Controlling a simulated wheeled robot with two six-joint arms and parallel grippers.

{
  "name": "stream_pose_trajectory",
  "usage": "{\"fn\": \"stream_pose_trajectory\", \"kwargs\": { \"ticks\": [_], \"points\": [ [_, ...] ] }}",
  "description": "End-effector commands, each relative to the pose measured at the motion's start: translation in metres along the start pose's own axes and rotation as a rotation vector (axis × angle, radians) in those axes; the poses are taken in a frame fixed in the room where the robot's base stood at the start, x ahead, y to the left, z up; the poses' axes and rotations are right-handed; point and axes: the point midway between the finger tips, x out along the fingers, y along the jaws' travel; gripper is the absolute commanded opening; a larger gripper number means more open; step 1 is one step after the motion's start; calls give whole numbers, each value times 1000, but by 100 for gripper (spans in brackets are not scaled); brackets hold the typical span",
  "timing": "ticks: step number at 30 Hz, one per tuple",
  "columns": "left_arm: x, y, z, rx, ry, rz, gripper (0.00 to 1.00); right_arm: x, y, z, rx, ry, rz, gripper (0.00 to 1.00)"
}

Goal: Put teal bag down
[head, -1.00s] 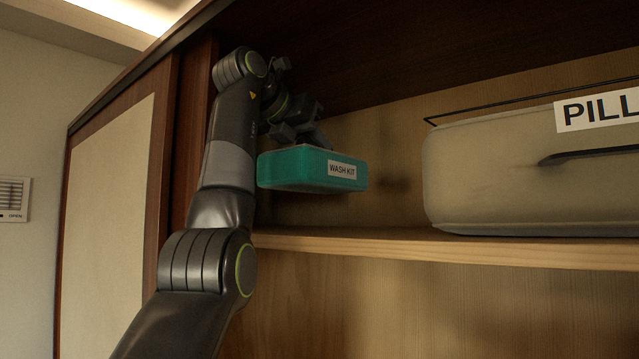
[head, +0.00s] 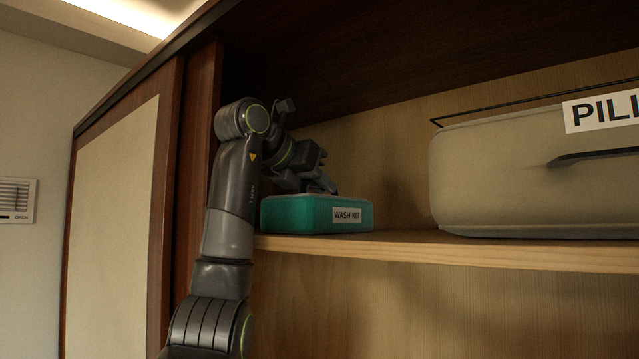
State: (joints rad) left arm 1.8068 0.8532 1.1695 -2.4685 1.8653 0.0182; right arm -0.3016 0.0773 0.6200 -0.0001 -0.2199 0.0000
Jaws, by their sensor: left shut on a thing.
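The teal bag (head: 296,215), a boxy case with a white "WASH KIT" label, sits at the left end of the wooden shelf (head: 420,248). Its underside appears to meet the shelf board, close to the front edge. My left gripper (head: 322,186) is above and behind the bag's top, shut on it; the fingertips are partly hidden. My right gripper is not in view.
A large beige bag (head: 500,180) labelled "PILL…" stands on the shelf to the right, with a clear gap between it and the teal bag. The cabinet's side panel (head: 195,150) is close to my left arm. The cabinet top (head: 420,60) is overhead.

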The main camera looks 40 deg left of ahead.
Motion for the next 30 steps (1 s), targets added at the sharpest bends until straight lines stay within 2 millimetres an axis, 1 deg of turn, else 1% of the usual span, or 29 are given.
{"fn": "stream_pose_trajectory", "kwargs": {
  "ticks": [6, 10, 11, 15, 26, 29, 30],
  "points": [
    [-1, 0, 1, 0, -4, 0, 0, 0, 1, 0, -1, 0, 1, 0],
    [1, 0, -2, 1, -4, 0, 0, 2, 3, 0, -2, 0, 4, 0],
    [1, 0, -2, 1, -1, 0, 19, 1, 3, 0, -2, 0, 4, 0],
    [1, 0, -2, 0, -1, 0, 37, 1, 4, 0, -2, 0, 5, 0],
    [-2, 0, 1, 0, -2, 0, 37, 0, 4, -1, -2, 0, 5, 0],
    [-14, 0, 0, 0, -5, 0, 37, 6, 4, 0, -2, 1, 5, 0],
    [-21, 0, -1, 0, -5, 0, 37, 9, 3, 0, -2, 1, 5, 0]
  ]
}}
